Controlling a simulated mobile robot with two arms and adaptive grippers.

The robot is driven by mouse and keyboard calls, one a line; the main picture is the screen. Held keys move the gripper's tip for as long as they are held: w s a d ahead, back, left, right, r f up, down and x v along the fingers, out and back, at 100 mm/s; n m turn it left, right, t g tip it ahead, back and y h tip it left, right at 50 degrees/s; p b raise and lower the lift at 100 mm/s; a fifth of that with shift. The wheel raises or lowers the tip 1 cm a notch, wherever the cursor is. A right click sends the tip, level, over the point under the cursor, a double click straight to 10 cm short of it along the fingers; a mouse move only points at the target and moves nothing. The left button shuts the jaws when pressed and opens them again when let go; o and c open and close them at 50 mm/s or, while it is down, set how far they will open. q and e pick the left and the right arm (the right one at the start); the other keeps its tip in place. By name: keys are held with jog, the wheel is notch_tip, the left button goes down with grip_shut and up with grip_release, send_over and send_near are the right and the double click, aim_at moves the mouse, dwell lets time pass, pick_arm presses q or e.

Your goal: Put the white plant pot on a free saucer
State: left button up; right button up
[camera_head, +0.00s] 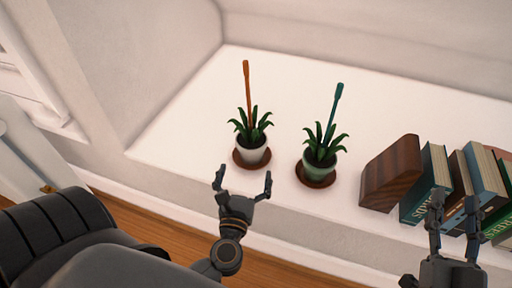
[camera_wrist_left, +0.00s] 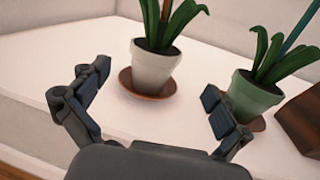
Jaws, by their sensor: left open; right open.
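The white plant pot (camera_head: 251,153) holds a green plant and an orange stake. It stands upright on a brown saucer (camera_head: 237,162) on the white ledge. A green pot (camera_head: 320,164) with a plant and a teal stake stands on a second brown saucer (camera_head: 316,182) to its right. My left gripper (camera_head: 242,183) is open and empty, just in front of the white pot. In the left wrist view, the white pot (camera_wrist_left: 154,68) shows ahead between the open fingers, apart from them. My right gripper (camera_head: 450,207) is open, low in front of the books. No empty saucer shows.
A dark wooden block (camera_head: 389,174) and several books (camera_head: 428,184) stand on the ledge (camera_head: 185,128) at right. The ledge is bare to the left of the white pot. Walls close it at the back and left.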

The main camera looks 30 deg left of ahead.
pick_arm(q)
jog(key=d+r+n+t+h, duration=0.2)
jog(key=d+r+n+h, duration=0.4)
jog(key=n, duration=0.8)
jog(key=d+r+n+t+h, duration=0.2)
jog(key=d+r+n+h, duration=0.4)
jog(key=r+n, duration=0.7)
jog(key=shift+w+d+n+h, duration=0.3)
jog(key=shift+w+d+n, duration=0.15)
jog(key=shift+d+n, duration=0.5)
jog(key=shift+d+f, duration=0.1)
